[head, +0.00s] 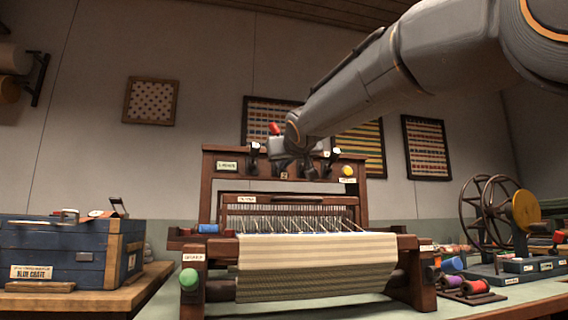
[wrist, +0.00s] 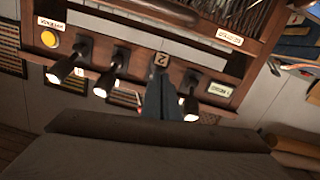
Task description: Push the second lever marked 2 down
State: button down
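The brown loom (head: 310,195) carries a row of dark levers with pale ends along its top beam. A small plate marked 2 (wrist: 160,59) shows on the beam in the wrist view, and a small plate also shows in the head view (head: 284,175). My gripper (wrist: 162,88) has its fingers together, with tips just by the 2 plate; I see nothing between them. The second lever is mostly hidden behind my gripper; a red end (head: 275,128) shows above it in the head view. Another lever (wrist: 190,100) is close beside my fingers. Contact cannot be told.
Two more levers (wrist: 114,72) (wrist: 66,66) stand on the other side, near a yellow button (head: 348,170). A blue crate (head: 60,255) stands left of the loom. A spinning wheel (head: 490,215) and thread spools (head: 475,287) are at right.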

jog(key=shift+w+f, duration=0.25)
jog(key=shift+f, duration=0.45)
notch_tip(320, 180, up, 5)
jog(key=s+p, duration=0.3)
jog(key=s+f+b, duration=0.2)
jog(key=s+f, duration=0.1)
jog(key=s, duration=0.6)
jog(key=shift+d, duration=0.45)
